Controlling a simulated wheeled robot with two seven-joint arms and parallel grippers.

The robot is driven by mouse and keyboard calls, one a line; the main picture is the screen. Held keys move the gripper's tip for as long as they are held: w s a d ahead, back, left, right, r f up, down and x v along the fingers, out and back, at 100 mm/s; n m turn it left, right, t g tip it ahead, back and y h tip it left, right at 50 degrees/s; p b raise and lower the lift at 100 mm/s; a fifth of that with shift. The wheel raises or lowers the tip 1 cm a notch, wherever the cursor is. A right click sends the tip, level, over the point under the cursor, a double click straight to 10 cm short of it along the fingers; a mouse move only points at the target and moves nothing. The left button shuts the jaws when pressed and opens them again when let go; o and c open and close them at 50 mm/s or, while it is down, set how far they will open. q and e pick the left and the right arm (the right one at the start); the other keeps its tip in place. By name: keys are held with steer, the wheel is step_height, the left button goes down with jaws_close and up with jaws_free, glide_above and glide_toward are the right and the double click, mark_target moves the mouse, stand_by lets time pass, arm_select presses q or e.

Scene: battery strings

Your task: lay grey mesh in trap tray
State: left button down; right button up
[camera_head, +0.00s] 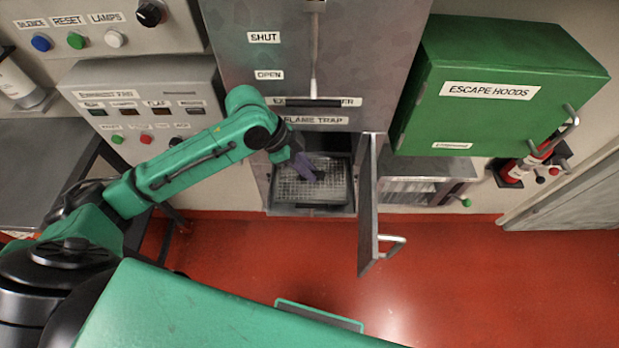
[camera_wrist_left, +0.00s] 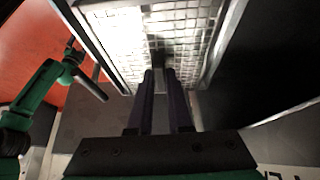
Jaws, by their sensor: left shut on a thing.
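The grey mesh (camera_head: 298,190) is a light wire grid lying within the trap tray (camera_head: 349,205) inside the open flame trap compartment. It also fills the top of the left wrist view (camera_wrist_left: 190,48), between the tray's metal side walls. My left gripper (camera_head: 313,174) reaches down into the opening over the mesh. In the left wrist view its dark fingers (camera_wrist_left: 160,74) are close together on a dark tab at the mesh. The fingers partly hide the tab, and I cannot tell whether the mesh rests fully on the tray floor.
The grey compartment door (camera_head: 368,205) stands open to the right of the tray, with a handle. A green escape hoods box (camera_head: 500,95) hangs at the right. Control panels (camera_head: 135,105) are at the left. The red floor (camera_head: 240,260) in front is clear.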

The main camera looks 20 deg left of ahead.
arm_select(q)
steer(key=shift+w+f, duration=0.1)
steer(key=shift+f, duration=0.85)
steer(key=shift+w+d+r, duration=0.1)
steer(key=shift+w+r, duration=0.05)
steer(key=shift+r, duration=0.1)
steer(key=c, duration=0.8)
jaws_free()
steer(key=shift+c, duration=0.2)
steer(key=shift+s, duration=0.2)
arm_select(e)
steer(key=shift+w+d+f, duration=0.1)
steer(key=shift+w+f, duration=0.15)
steer(key=shift+f, duration=0.5)
arm_select(q)
steer(key=v, duration=1.2)
steer(key=shift+b, duration=0.45)
arm_select(e)
steer(key=shift+f, duration=0.5)
arm_select(q)
steer(key=shift+w, duration=0.1)
